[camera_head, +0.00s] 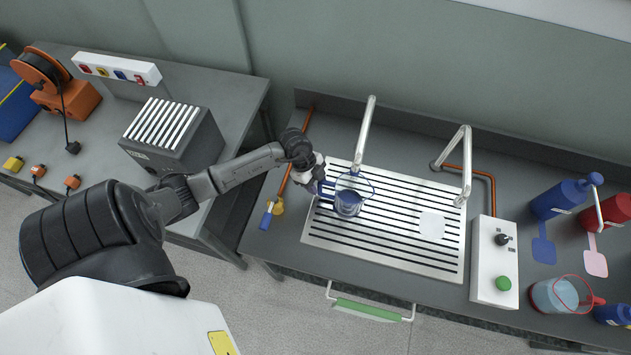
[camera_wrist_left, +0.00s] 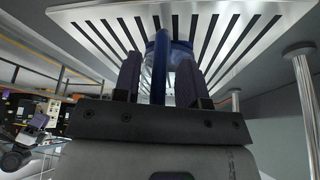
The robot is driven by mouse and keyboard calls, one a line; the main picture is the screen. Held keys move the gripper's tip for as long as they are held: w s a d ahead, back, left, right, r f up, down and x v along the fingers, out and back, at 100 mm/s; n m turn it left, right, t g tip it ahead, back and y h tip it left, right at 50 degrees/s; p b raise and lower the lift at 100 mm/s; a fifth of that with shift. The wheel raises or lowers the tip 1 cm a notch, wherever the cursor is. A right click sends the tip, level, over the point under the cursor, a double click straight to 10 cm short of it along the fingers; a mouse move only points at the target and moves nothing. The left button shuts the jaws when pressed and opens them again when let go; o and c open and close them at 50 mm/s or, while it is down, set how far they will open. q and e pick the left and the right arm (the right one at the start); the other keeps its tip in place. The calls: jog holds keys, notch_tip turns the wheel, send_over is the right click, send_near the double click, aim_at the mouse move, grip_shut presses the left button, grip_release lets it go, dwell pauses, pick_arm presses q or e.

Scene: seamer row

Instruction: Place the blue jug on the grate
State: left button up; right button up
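The blue jug (camera_head: 348,204) stands upright on the left part of the slotted metal grate (camera_head: 437,262), its base appearing to rest on the slats. My left gripper (camera_head: 326,186) is at the jug's left side, by its handle. In the left wrist view, the jug's blue handle (camera_wrist_left: 159,68) lies between the two dark fingers (camera_wrist_left: 158,80), with a gap on each side, so the gripper looks open around it. The jug's body is mostly hidden behind the handle and fingers there. The grate (camera_wrist_left: 85,14) shows behind. My right gripper is not in view.
Two upright pipes, one at the back (camera_head: 365,130) and one at the right (camera_head: 466,165), rise by the grate. A pale square pad (camera_head: 432,226) lies on its right part. A control box (camera_head: 494,265), a clear red-rimmed jug (camera_head: 545,298) and blue and red containers stand further right.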

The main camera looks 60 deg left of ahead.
pick_arm(q)
jog(key=v, duration=1.2)
jog(key=shift+p, duration=0.4)
